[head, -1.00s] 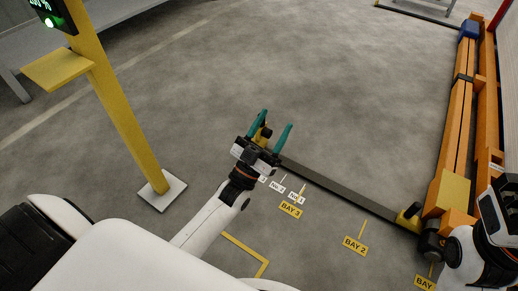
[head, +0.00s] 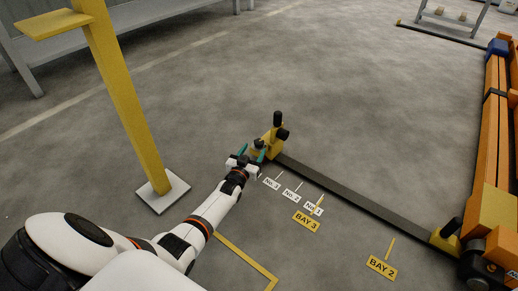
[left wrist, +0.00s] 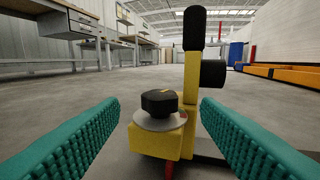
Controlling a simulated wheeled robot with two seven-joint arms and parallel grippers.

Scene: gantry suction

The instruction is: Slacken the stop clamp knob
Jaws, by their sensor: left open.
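The stop clamp is a yellow block (head: 272,143) at the left end of the dark floor rail, with an upright black handle and a black cylinder on its side. Its black knob (left wrist: 159,101) sits on a pale washer on the yellow block in the left wrist view, centred between the two teal ribbed fingers. My left gripper (left wrist: 159,125) is open, its fingers either side of the knob and apart from it. In the head view the left gripper (head: 251,155) is low at the clamp, and partly hides the knob. My right gripper does not show.
The dark rail (head: 350,197) runs right to another yellow stop (head: 446,240) beside the orange beams (head: 494,130). Labels such as BAY 3 (head: 306,221) lie in front of it. A yellow post (head: 130,100) stands at left.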

